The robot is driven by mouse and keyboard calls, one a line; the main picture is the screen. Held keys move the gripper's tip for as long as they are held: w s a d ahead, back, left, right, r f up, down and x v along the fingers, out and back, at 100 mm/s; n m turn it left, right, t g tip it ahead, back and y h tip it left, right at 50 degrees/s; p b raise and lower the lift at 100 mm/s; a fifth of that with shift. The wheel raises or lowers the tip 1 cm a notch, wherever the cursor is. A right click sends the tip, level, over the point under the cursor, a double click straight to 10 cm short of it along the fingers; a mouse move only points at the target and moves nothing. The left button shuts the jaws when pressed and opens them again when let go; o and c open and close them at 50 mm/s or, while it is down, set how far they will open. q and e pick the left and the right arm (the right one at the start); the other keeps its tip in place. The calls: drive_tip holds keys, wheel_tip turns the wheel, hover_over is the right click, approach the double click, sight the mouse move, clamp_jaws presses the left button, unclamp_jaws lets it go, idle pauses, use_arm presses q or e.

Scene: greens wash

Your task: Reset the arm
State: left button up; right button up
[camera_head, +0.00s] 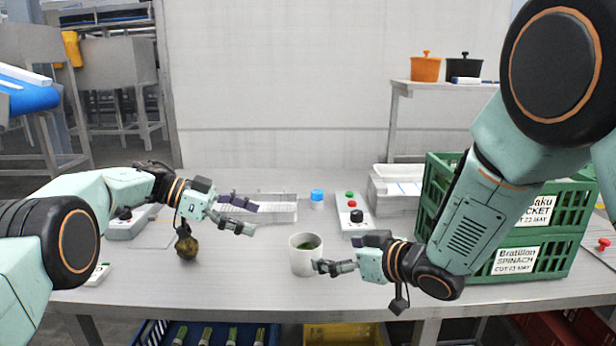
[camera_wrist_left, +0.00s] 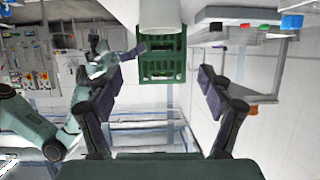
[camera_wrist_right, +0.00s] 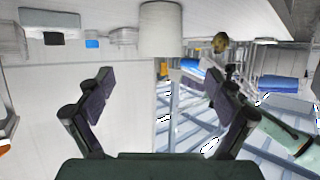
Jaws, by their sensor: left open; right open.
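My left gripper (camera_head: 243,216) is open and empty above the left-middle of the table. Its spread fingers (camera_wrist_left: 158,90) show in the left wrist view with nothing between them. My right gripper (camera_head: 336,267) is low at the table's front, beside the right side of a white cup (camera_head: 305,262) with green contents. Its fingers (camera_wrist_right: 160,90) are apart in the right wrist view. The cup (camera_wrist_right: 160,30) appears beyond them, not between them. Whether the right fingertips touch the cup, I cannot tell.
A brown-green roundish object (camera_head: 187,247) is below my left wrist. Green crates (camera_head: 533,235) stand at the right. A button box (camera_head: 352,215), a blue-capped item (camera_head: 317,197) and a white tray (camera_head: 272,209) are behind the cup. A yellow crate (camera_head: 343,335) is below the front edge.

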sight(311, 249)
drive_tip(key=x, duration=1.1)
drive_tip(key=shift+s, duration=0.1)
drive_tip(key=shift+a+f, duration=0.1)
drive_tip(key=shift+a, duration=0.05)
use_arm(q)
drive_tip(key=shift+x, duration=1.25)
drive_tip(key=shift+a, duration=0.15)
